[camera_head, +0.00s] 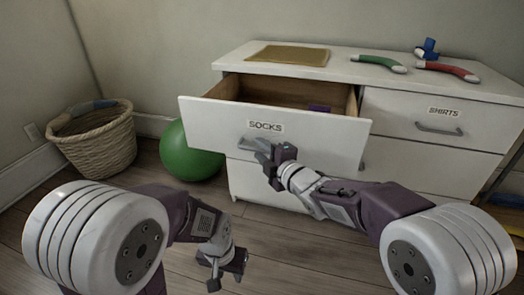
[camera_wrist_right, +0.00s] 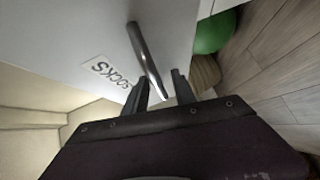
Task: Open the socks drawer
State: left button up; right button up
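The white socks drawer (camera_head: 225,122), labelled SOCKS, is pulled out of the dresser, and its wooden inside shows. A small purple item (camera_head: 319,108) lies inside it. My right gripper (camera_head: 262,150) is at the drawer front, just below the label, and hides much of the handle. In the right wrist view the metal drawer handle (camera_wrist_right: 146,55) runs between the two fingertips of my right gripper (camera_wrist_right: 162,86). The fingers are apart, with gaps beside the handle. My left gripper (camera_head: 226,277) is low over the floor, empty, with its fingers apart.
The dresser top (camera_head: 345,70) holds a tan mat (camera_head: 289,55), a green curved handle-like piece (camera_head: 378,62), a red one (camera_head: 447,71) and a blue item (camera_head: 428,48). The shirts drawer (camera_head: 400,106) is closed. A green ball (camera_head: 187,155) and wicker basket (camera_head: 98,143) stand left on the floor.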

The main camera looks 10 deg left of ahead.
jog(key=p+v, duration=0.3)
jog(key=v, duration=0.6)
jog(key=shift+r, duration=0.1)
